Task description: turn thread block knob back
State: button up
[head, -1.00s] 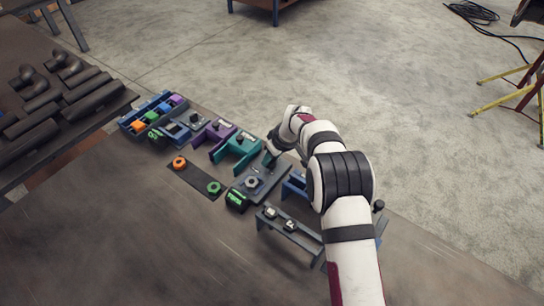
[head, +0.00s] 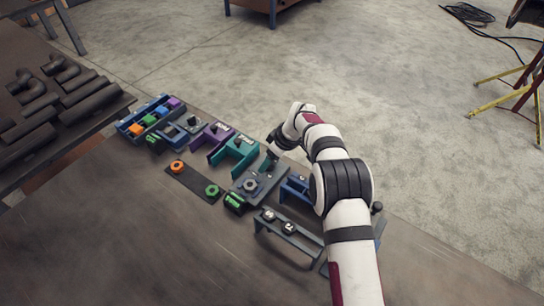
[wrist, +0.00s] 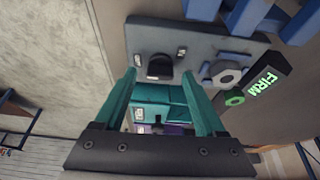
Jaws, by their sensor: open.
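The grey thread block plate (wrist: 200,42) carries a dark rounded knob (wrist: 160,67) near its edge, with small white labels beside it. A grey hex nut piece (wrist: 225,74) sits on the same plate to the knob's right. My gripper (wrist: 158,76) is open; its two teal fingers point at the knob, one on each side of it in the wrist view. I cannot tell whether they touch it. In the head view my gripper (head: 269,161) is over the far end of the plate (head: 262,178) and hides the knob.
Teal (head: 236,152) and blue (head: 296,187) fixtures flank the plate closely. A dark strip with orange and green rings (head: 193,181) lies to the left. The near bench top (head: 130,235) is clear.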

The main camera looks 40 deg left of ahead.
jog(key=v, duration=1.5)
jog(key=shift+d+r, duration=0.25)
jog(key=shift+r, duration=0.05)
jog(key=s+d+r+m, duration=0.3)
jog(key=d+m, duration=0.1)
jog(key=d, duration=0.4)
jog(key=s+d+r+m+h, duration=0.1)
jog(key=s+d+r+m, duration=0.25)
jog(key=d, duration=0.35)
jog(key=s+d+r+m, duration=0.2)
jog(key=s+d+m, duration=0.25)
jog(key=d, duration=0.35)
jog(key=s+d+f+m, duration=0.2)
jog(key=s+d+m, duration=0.3)
jog(key=s, duration=0.3)
jog(key=s+d+f+m+h, duration=0.1)
jog(key=s+d+f+m, duration=0.1)
jog(key=s+d+m, duration=0.4)
jog(key=s, duration=0.3)
jog(key=shift+s+f+m+h, duration=0.3)
jog(key=shift+f+m, duration=0.05)
jog(key=shift+m, duration=0.05)
